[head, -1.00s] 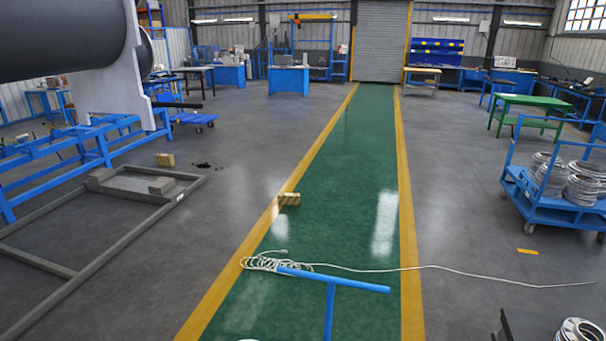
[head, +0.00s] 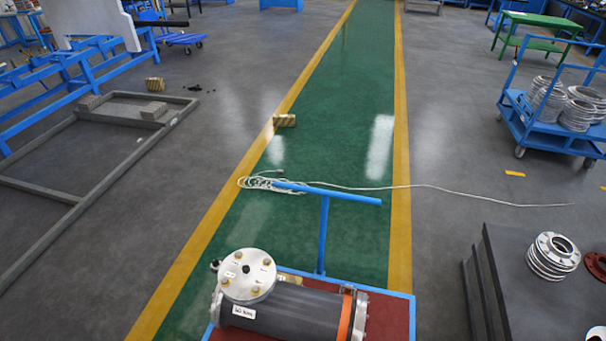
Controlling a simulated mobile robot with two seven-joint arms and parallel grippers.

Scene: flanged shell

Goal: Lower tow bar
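The blue T-shaped tow bar (head: 323,235) stands upright at the far end of a cart (head: 398,318) with a red deck and blue rim. Its crossbar runs left to right above the green walkway. A dark flanged shell (head: 290,308) with metal end flanges and an orange band lies on the deck, in front of the bar. The cart's near part is cut off by the frame's lower edge. Neither of my grippers shows in the head view.
A white cable (head: 430,186) lies coiled and stretched across the green walkway (head: 345,100) beyond the bar. A small striped block (head: 284,120) sits on the walkway's left yellow line. A grey floor frame (head: 90,235) lies at left.

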